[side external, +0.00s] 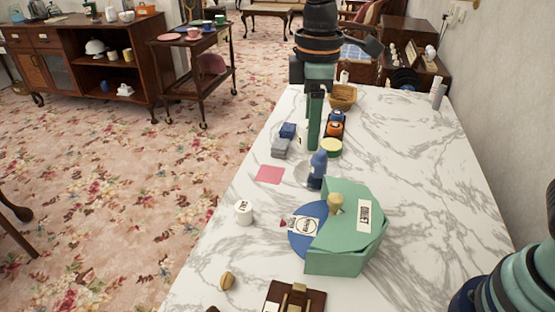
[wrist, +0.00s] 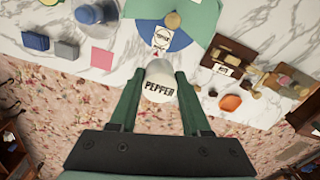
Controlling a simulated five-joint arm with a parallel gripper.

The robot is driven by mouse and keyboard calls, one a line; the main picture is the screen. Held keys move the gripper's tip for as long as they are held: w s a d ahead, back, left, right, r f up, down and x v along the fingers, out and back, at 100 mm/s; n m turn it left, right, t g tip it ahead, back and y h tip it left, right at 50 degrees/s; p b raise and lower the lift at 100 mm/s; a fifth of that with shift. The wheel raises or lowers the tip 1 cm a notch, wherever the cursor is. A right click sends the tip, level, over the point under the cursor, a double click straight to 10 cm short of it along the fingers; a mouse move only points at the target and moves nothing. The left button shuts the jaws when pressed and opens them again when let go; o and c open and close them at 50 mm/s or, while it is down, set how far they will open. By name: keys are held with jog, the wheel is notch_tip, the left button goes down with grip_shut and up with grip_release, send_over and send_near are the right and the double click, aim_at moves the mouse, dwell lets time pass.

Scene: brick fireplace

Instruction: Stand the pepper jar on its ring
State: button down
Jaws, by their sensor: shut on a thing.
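The pepper jar (wrist: 158,83), white with dark PEPPER lettering, sits between the two green fingers of my gripper (wrist: 159,86) in the wrist view. The fingers are shut on it. In the side view my gripper (side external: 314,135) points down over the far half of the table; a sliver of white beside its finger looks like the jar, mostly hidden. A white card with a dark printed ring (side external: 306,227) lies on the blue round mat (side external: 303,246), apart from the gripper; the card also shows in the wrist view (wrist: 162,38).
Another white jar (side external: 243,211) stands left of the mat. A green box (side external: 345,259) covers part of the mat. A blue bottle (side external: 317,170), a pink square (side external: 268,174) and small blue and grey boxes (side external: 279,149) stand nearby.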

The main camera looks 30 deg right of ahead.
jog(key=shift+s+d, duration=0.15)
jog(key=shift+s, duration=0.25)
jog(key=shift+s+f, duration=0.1)
jog(key=shift+f, duration=0.2)
notch_tip(320, 180, down, 20)
jog(key=shift+r, duration=0.2)
jog(key=shift+f, duration=0.2)
jog(key=shift+c, duration=1.8)
grip_release()
jog(key=shift+r, duration=0.1)
